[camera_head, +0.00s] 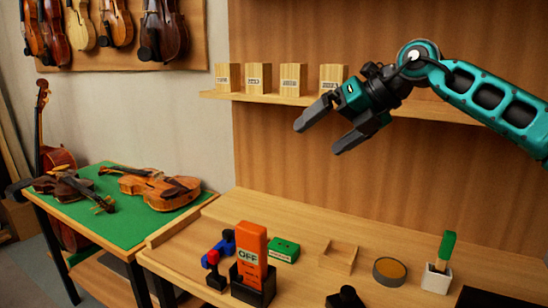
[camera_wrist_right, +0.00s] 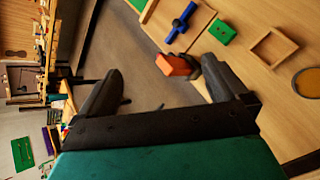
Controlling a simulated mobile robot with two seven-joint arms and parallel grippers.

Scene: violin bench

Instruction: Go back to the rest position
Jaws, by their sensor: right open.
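My right gripper (camera_head: 318,137) is raised in front of the wood panel, above the bench (camera_head: 300,222), with its two dark fingers apart and nothing between them. In the right wrist view the same gripper (camera_wrist_right: 160,70) shows its fingers spread wide. An orange block marked OFF (camera_head: 251,248) stands upright in a black holder (camera_head: 252,288) on the bench, well below the gripper. The block also shows in the right wrist view (camera_wrist_right: 173,65), beyond the finger on the right and partly covered by it. My left gripper is not in view.
The shelf (camera_head: 430,108) with several wooden blocks is behind my gripper. The bench bears a blue tool (camera_head: 222,244), green box (camera_head: 284,249), square wooden frame (camera_head: 338,257), round tin (camera_head: 390,271) and white cup (camera_head: 437,279). Violins lie on the green table (camera_head: 110,228).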

